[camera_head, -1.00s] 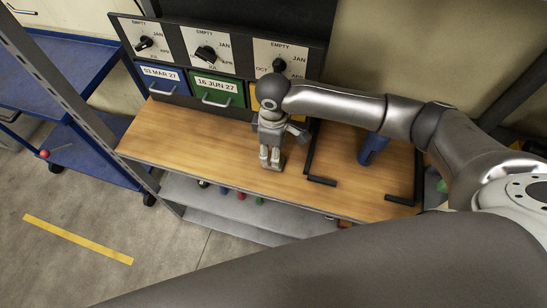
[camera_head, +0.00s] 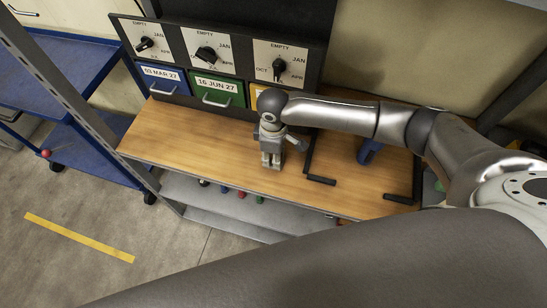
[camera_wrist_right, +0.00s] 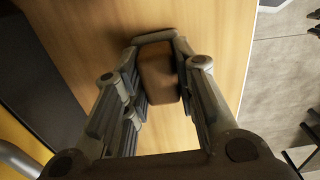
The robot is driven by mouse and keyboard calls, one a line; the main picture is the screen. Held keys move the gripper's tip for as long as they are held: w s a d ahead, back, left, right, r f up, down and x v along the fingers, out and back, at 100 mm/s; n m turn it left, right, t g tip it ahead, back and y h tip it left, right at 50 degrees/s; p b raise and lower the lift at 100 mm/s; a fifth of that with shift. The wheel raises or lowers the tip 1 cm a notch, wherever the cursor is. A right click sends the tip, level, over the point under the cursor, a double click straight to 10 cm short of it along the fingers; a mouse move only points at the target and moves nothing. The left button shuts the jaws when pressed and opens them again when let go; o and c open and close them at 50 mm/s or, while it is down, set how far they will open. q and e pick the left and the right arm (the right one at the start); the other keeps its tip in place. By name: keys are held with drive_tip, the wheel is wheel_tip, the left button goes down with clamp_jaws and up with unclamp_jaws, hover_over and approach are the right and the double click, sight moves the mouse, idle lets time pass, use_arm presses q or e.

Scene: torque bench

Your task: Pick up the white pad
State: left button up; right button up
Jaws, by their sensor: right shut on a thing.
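My right gripper (camera_head: 270,160) points down at the wooden bench top, in front of the yellow drawer. In the right wrist view my right gripper (camera_wrist_right: 160,82) has its fingers closed on a small rounded block (camera_wrist_right: 159,75). The block looks brownish in the shade there; I take it for the pad, though its white colour does not show. The fingers and wrist hide most of it in the head view. I cannot tell whether it touches the bench top. My left gripper is not in view.
The wooden bench top (camera_head: 205,145) is clear on the left. Black bracket bars (camera_head: 321,180) and a blue object (camera_head: 369,151) lie right of the gripper. Behind stand a green drawer (camera_head: 216,90), a blue drawer (camera_head: 164,79) and dial panels (camera_head: 206,50).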

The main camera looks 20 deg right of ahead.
sight(272, 156)
drive_tip(key=shift+r, duration=0.15)
drive_tip(key=shift+r, duration=0.25)
drive_tip(key=r, duration=0.1)
drive_tip(key=r+b, duration=0.1)
drive_tip(key=shift+s+a+r, duration=0.1)
drive_tip(key=shift+a+r, duration=0.1)
drive_tip(key=shift+r, duration=0.15)
drive_tip(key=s+a+r+b, duration=0.1)
drive_tip(key=s+a+r, duration=0.6)
drive_tip(key=s+r, duration=0.2)
drive_tip(key=shift+s+a+r+b, duration=0.25)
drive_tip(key=shift+s+b, duration=0.15)
drive_tip(key=shift+s, duration=0.8)
